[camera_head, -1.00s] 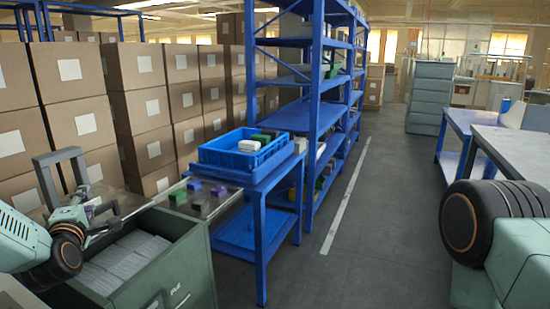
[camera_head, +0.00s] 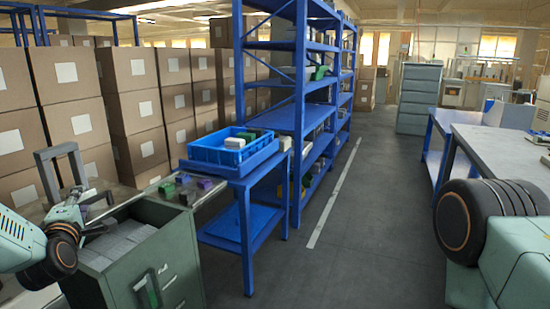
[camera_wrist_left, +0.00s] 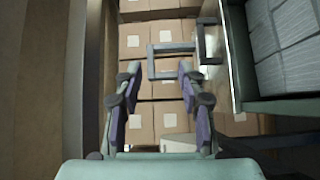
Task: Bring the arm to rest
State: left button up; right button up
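My left arm comes in from the left in the head view. Its green-grey gripper (camera_head: 88,208) is beside the open top drawer of the green cabinet (camera_head: 160,255). In the left wrist view my left gripper's two fingers (camera_wrist_left: 159,88), with purple pads, stand wide apart with nothing between them. Stacked cardboard boxes (camera_wrist_left: 138,125) lie beyond the fingers. My right arm shows only as a black-ringed joint and green housing at the right of the head view. My right gripper is out of the picture.
The drawer holds grey packets (camera_head: 122,240). A blue table (camera_head: 245,185) with a blue crate (camera_head: 215,152) stands behind the cabinet. Blue shelving (camera_head: 300,100) is beyond. A grey bar frame (camera_head: 50,160) rises near my left gripper. The aisle floor (camera_head: 350,250) is clear.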

pick_arm(q)
jog(key=s+d+f+m+g+h, duration=0.35)
jog(key=s+d+f+m, duration=0.4)
jog(key=f, duration=0.35)
jog(key=s+d+f+m+g+h, duration=0.2)
jog(key=s+d+f+m+g, duration=0.2)
jog(key=s+d+f+m, duration=0.5)
jog(key=s+d+f+m+g, duration=0.1)
jog(key=s+d+f+g, duration=0.1)
jog(key=s+f, duration=0.3)
jog(key=s+d+f+m+g+h+b, duration=0.1)
jog(key=s+d+f+m+g, duration=0.1)
jog(key=s, duration=1.2)
jog(key=s+d+f+m+g+b, duration=0.1)
jog(key=s+d+f+m+g, duration=0.1)
jog(key=s+f+g, duration=0.3)
jog(key=s+d+f, duration=0.1)
jog(key=s+f, duration=0.3)
jog(key=shift+s+d, duration=0.15)
